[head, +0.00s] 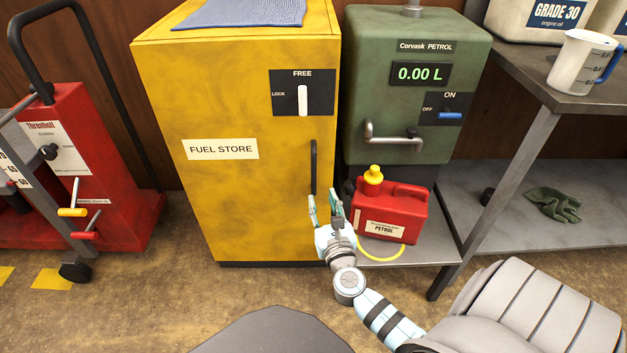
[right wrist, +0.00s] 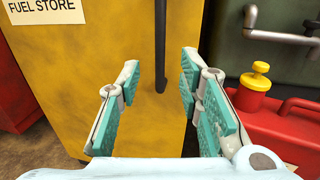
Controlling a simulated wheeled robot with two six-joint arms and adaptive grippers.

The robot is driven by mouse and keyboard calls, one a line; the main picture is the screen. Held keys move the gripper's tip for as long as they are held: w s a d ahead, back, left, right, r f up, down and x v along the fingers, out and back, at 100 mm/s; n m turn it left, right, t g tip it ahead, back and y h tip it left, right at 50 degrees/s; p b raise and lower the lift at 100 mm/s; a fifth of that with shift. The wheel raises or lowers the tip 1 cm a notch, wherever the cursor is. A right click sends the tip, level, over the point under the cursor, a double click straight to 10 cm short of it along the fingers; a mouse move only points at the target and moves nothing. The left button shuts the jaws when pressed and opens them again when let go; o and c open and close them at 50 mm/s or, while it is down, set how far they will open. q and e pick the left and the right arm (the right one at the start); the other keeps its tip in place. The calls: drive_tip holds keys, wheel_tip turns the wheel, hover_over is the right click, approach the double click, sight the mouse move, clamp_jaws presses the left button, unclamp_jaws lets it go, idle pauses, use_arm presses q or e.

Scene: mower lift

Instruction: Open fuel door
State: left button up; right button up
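The yellow fuel store cabinet (head: 235,195) stands upright with its door shut. A black vertical bar handle (head: 313,167) is on the right side of the door. Above it a white lever (head: 303,100) stands vertical, pointing to FREE on a black plate. My right gripper (head: 325,207) is open and empty, just below and in front of the handle. In the right wrist view the handle (right wrist: 160,45) lies ahead, between the lines of the two teal-padded fingers (right wrist: 150,95), and does not appear touched. My left gripper is not in view.
A red petrol can (head: 392,212) with a yellow cap stands close right of my right gripper, under the green petrol dispenser (head: 415,95). A grey workbench (head: 580,95) is further right. A red lift (head: 85,150) stands left. Floor before the cabinet is clear.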

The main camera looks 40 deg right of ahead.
sight(315, 176)
drive_tip(key=b+x, duration=0.2)
drive_tip(key=x, duration=0.8)
drive_tip(key=shift+w+d+f, duration=0.1)
drive_tip(key=shift+w+f, duration=0.05)
drive_tip(key=shift+w+d+b, duration=0.2)
drive_tip(key=shift+w+b, duration=0.1)
drive_tip(key=shift+w, duration=0.05)
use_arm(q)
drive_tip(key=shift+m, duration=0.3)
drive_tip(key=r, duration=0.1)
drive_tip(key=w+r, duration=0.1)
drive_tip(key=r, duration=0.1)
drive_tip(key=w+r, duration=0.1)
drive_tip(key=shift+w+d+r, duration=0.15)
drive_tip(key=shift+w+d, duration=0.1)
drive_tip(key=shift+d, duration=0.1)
use_arm(e)
clamp_jaws()
